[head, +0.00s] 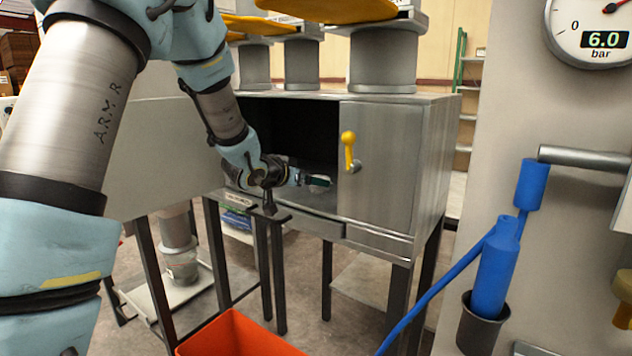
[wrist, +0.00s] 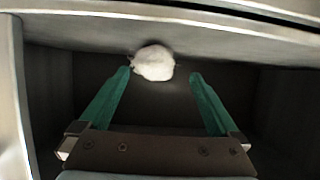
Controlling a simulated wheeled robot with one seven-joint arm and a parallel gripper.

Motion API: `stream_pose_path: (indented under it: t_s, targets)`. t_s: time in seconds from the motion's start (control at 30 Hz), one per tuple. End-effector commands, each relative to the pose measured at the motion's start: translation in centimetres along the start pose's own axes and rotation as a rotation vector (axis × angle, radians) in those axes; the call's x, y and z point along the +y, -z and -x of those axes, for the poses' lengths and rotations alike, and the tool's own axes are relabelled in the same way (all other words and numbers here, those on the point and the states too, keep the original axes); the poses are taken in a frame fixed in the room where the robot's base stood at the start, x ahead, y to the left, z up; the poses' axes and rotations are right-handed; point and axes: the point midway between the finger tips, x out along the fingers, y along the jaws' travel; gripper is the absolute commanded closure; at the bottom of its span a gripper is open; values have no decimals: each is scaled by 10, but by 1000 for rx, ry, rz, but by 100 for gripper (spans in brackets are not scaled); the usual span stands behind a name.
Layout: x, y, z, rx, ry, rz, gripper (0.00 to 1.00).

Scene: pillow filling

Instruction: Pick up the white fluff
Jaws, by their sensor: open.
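The white fluff (wrist: 154,63) is a small, rounded, pale clump inside the metal cabinet, in the upper middle of the wrist view. My gripper (wrist: 160,74) is open, with two green fingers pointing toward the fluff. The left fingertip is close to the fluff's left edge, and the right fingertip stands apart from its right side. I cannot tell whether the left finger touches it. In the head view my gripper (head: 318,181) reaches into the cabinet's open front, and a bit of white shows at its fingertips, too small to make out clearly.
The metal cabinet (head: 385,165) has a panel with a yellow handle (head: 348,150) right of the opening. An open panel (head: 160,150) stands at left. An orange bin (head: 240,335) is on the floor below. A blue hose tool (head: 495,270) hangs in a holder at right.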

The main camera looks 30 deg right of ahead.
Motion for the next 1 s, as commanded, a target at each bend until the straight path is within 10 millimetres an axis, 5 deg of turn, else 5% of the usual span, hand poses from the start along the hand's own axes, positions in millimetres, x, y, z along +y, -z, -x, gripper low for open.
stream_pose_path:
  t_s: [0.7,1.0]
  targets:
    - [8,7,-80,-3,2,0,3]
    - [7,5,-84,-2,3,1,4]
